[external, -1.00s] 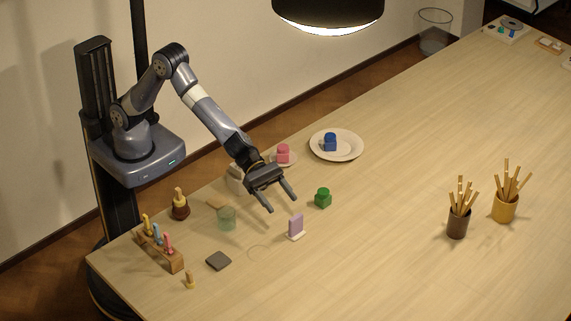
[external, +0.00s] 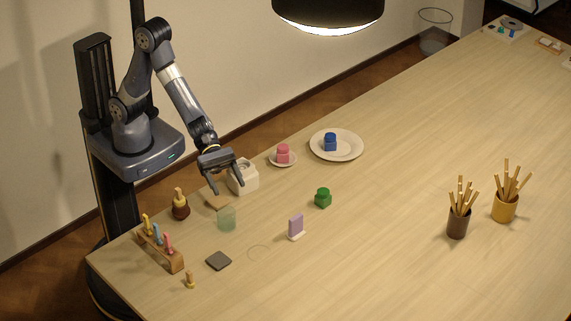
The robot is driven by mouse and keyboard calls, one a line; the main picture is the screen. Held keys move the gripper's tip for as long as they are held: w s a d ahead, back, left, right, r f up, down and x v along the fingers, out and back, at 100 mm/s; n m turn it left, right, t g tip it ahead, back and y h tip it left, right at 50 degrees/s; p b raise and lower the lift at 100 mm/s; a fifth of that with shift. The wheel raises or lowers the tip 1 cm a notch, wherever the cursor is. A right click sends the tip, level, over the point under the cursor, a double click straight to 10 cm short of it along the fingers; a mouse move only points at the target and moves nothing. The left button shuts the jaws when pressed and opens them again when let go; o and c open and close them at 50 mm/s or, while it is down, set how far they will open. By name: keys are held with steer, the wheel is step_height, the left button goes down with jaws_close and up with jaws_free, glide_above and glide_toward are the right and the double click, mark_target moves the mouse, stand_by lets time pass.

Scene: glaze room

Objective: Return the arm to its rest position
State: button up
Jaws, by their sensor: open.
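My arm is mounted on its column at the left, with the elbow bent up high and the forearm sloping down to the right. My gripper (external: 227,189) is open, with nothing between its two fingers. It points down over the near left part of the table, above or just in front of a white square container (external: 246,181). The picture does not show clearly how high the fingertips are above the table. The gripper hides part of the container.
A plate (external: 348,156) with a blue jar (external: 330,142) stands farther back. The table's middle is clear.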

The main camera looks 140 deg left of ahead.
steer(key=shift+s+d+r, duration=0.15)
steer(key=shift+s+d, duration=0.1)
steer(key=shift+s, duration=0.85)
steer(key=shift+s+d+r, duration=0.1)
steer(key=shift+s+d, duration=0.1)
steer(key=shift+s, duration=0.85)
